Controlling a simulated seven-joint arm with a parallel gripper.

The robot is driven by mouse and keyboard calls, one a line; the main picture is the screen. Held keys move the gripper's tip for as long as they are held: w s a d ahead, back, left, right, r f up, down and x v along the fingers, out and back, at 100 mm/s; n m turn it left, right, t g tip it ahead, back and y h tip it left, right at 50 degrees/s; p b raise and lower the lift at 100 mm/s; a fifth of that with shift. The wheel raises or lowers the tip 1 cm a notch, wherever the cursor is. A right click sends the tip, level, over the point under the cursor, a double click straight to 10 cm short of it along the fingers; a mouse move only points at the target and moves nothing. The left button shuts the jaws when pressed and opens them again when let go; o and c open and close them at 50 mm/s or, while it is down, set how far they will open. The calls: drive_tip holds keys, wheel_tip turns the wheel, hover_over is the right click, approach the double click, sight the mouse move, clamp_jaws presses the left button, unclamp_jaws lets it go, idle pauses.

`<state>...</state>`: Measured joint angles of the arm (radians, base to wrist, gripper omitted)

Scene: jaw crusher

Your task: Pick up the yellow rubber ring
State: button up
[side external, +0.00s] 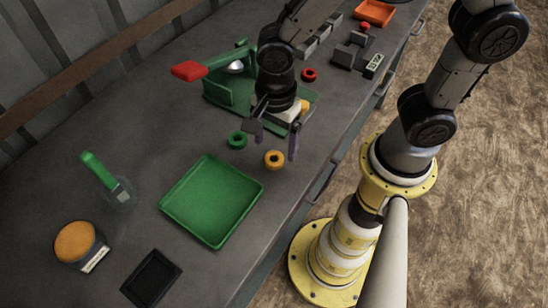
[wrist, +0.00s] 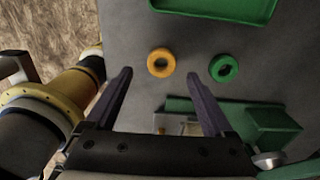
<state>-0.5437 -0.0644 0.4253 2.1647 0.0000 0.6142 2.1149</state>
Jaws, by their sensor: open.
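My gripper (side external: 272,143) is open and empty, above the bench beside the ring. In the wrist view my gripper's two fingers (wrist: 160,75) are spread wide apart, with nothing between them.
A green ring (side external: 237,140) lies left of the yellow one, and a red ring (side external: 309,74) lies farther back. The green tray (side external: 212,200) is empty. A green press with a red handle (side external: 189,70) stands behind my gripper. The bench edge is to the right.

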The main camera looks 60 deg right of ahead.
sight(274, 158)
wheel_tip(274, 158, down, 4)
drive_tip(key=shift+w+f, duration=0.1)
drive_tip(key=shift+f, duration=0.05)
drive_tip(key=shift+c, duration=0.2)
clamp_jaws()
idle(0.4)
